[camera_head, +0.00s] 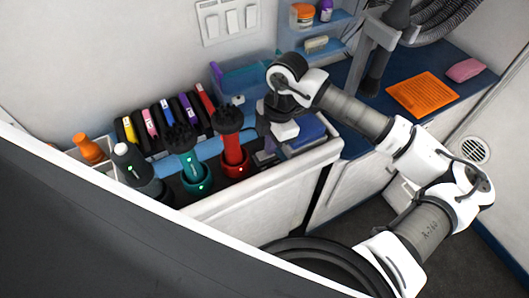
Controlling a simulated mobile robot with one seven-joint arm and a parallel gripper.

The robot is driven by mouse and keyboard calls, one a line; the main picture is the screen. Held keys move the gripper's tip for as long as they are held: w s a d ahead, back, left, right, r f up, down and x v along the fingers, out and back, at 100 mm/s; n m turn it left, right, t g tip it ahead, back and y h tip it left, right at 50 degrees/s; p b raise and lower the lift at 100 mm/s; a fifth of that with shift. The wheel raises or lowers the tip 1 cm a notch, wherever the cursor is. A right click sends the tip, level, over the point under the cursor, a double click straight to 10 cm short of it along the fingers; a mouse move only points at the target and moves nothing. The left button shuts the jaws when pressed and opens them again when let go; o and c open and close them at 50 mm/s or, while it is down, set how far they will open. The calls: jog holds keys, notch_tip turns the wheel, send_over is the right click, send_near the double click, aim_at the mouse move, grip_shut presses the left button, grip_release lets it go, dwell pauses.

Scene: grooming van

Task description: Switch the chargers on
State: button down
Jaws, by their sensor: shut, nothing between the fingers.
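Three stands that look like chargers are in a row on the counter: a dark grey one (152,188) at left, a teal one (196,183) in the middle and a red one (236,168) at right.
Several black cases with coloured labels (165,115) lean behind the chargers. An orange bottle (88,147) stands at left. A blue shelf (325,27) holds jars. An orange sheet (423,93) and a pink item (465,70) lie on the blue worktop at right.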

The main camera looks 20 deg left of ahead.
notch_tip(320, 180, up, 7)
jog(key=p, duration=0.2)
jog(key=shift+p, duration=0.4)
jog(key=shift+f, duration=0.1)
dwell(0.4)
